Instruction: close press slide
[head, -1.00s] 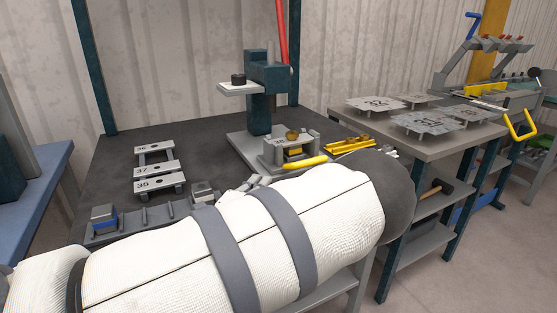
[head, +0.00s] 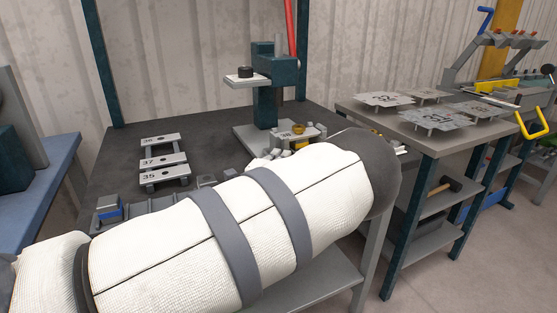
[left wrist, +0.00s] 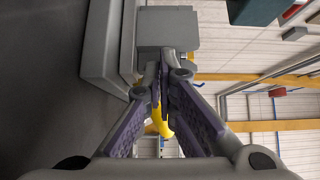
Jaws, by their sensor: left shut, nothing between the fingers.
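The press (head: 264,90) is a dark teal column with a small plate on its arm, standing on a grey base at the back of the dark bench. Its grey slide (head: 300,131), with a brass-coloured round part on top, sits at the front right of the base. My left forearm hides the slide's front and yellow handle in the head view. In the left wrist view my left gripper (left wrist: 163,75) is shut and empty, with its tips close to a grey block (left wrist: 168,28); contact cannot be told. A yellow bar, likely the handle (left wrist: 160,120), shows between the fingers.
Numbered grey plates (head: 163,160) stand on the bench at left. A blue-and-grey block (head: 108,209) sits at the front left. A side table (head: 430,140) at right carries several numbered sheet parts. A red lever (head: 290,27) rises behind the press.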

